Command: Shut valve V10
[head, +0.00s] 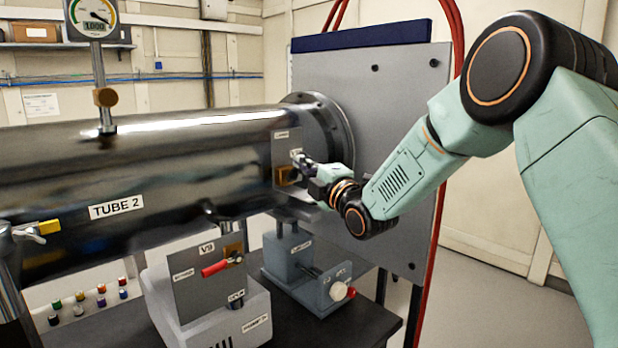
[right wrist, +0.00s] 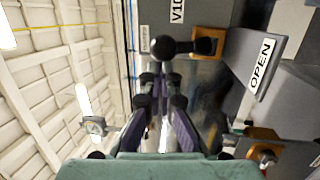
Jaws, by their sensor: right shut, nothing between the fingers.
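Valve V10 is on a grey plate (head: 285,147) at the right end of the dark tube. Its brass block (head: 287,176) shows in the head view and more closely in the right wrist view (right wrist: 208,41). A short lever with a black ball knob (right wrist: 165,47) sticks out of the block, toward a small label I cannot read. An OPEN label (right wrist: 262,66) lies on the block's other side. My right gripper (head: 306,165) is shut and empty, its fingertips (right wrist: 160,80) close to the knob. I cannot tell whether they touch. My left gripper is out of view.
The tube (head: 160,170) labelled TUBE 2 carries a gauge (head: 93,18) on a post. Below stand the V9 panel (head: 205,285) with a red handle and a grey-blue stand (head: 312,285) with a knob. A grey upright panel (head: 395,110) and red hoses (head: 437,230) are beside my right arm.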

